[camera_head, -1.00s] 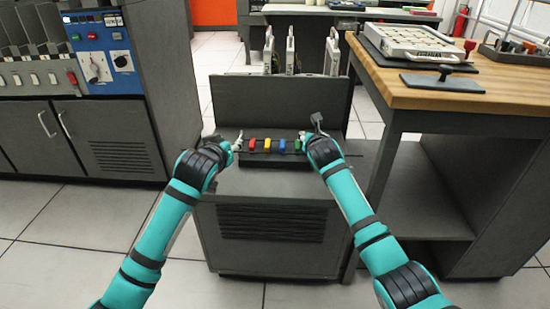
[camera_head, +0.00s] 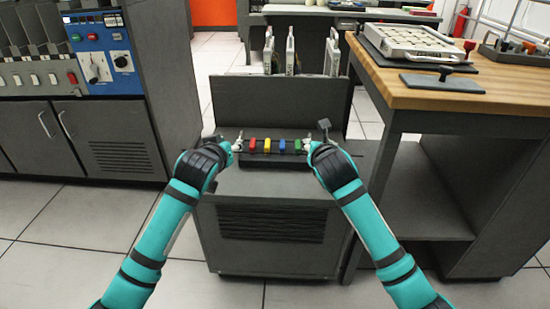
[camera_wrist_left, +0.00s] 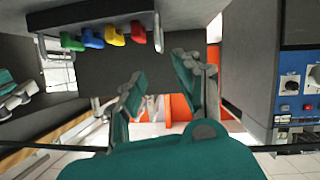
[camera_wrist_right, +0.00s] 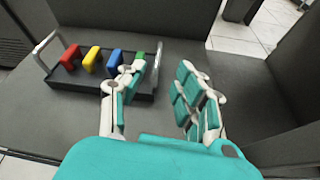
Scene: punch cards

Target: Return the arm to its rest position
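My left gripper (camera_head: 236,145) is at the left end of the row of coloured pieces in the head view. In the left wrist view its fingers (camera_wrist_left: 158,85) are spread with nothing between them. My right gripper (camera_head: 307,142) is near the right end of the row. In the right wrist view its fingers (camera_wrist_right: 160,95) are apart and empty, with the left finger overlapping the tray's right side in the picture. Whether it touches the tray I cannot tell. The dark tray (camera_wrist_right: 85,84) holds red, yellow, blue and green pieces and has a light handle at each end.
The tray stands on a grey cabinet (camera_head: 270,186) with an upright back panel (camera_head: 280,103). A wooden-topped table (camera_head: 510,88) is close on the right. A blue control panel (camera_head: 110,55) is on the left. Open tiled floor (camera_head: 50,215) lies in front.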

